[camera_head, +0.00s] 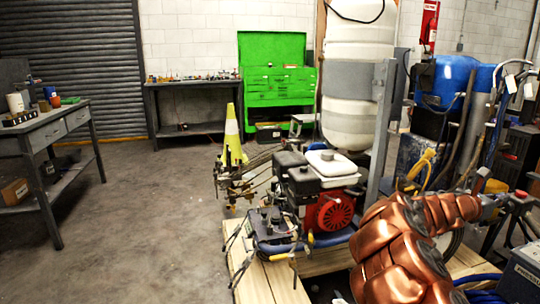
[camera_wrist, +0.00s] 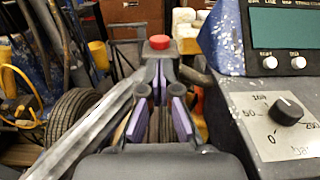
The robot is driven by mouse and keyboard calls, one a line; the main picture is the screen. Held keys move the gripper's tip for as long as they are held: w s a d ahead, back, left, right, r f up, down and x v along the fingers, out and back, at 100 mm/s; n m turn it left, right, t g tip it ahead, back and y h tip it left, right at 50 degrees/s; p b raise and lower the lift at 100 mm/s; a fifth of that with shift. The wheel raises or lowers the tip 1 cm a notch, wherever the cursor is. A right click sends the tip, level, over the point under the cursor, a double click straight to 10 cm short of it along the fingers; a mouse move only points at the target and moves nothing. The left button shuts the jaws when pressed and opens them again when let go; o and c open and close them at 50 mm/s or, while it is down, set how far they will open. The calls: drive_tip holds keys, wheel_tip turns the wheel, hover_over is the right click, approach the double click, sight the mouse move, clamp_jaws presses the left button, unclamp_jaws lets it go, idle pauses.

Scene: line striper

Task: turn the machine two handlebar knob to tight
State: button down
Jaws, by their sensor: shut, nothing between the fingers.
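In the wrist view my gripper (camera_wrist: 161,95) is shut and empty, its purple-padded fingers pointing forward. A red round knob or button (camera_wrist: 159,42) shows just beyond and above the fingertips, with no clear contact. It seems to be the red cap (camera_head: 520,194) at the right of the head view, near the end of my copper arm. A black dial knob (camera_wrist: 289,108) sits on a grey panel marked with numbers, to the right of my gripper. I cannot tell which is machine two's handlebar knob. My fingers are hard to make out in the head view.
The dial panel and blue display housing (camera_wrist: 275,25) stand close on the right in the wrist view. A grey bar and a tyre (camera_wrist: 72,118) are on the left. A red engine (camera_head: 330,210) stands left of my arm. Open floor (camera_head: 140,225) lies farther left.

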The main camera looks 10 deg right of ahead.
drive_tip(key=a, duration=0.3)
drive_tip(key=shift+s+a, duration=0.1)
drive_tip(key=shift+a, duration=0.15)
drive_tip(key=s+a+r+m+g+y+p, duration=0.4)
drive_tip(key=s+a+r+m+p, duration=0.9)
drive_tip(key=r+m, duration=0.15)
drive_tip(key=s+a+m+y+p, duration=0.1)
drive_tip(key=s+a+y+p, duration=0.3)
drive_tip(key=a, duration=0.9)
drive_tip(key=s+a+m+t+y+p, duration=0.1)
drive_tip(key=s+a+y+p, duration=0.4)
drive_tip(key=a, duration=0.9)
drive_tip(key=s+a+m+y+p, duration=0.2)
drive_tip(key=s+a+y+p, duration=0.3)
drive_tip(key=a, duration=0.8)
drive_tip(key=shift+s+a+f+t+p, duration=0.25)
drive_tip(key=shift+a+f+t+p, duration=0.1)
drive_tip(key=shift+p, duration=0.8)
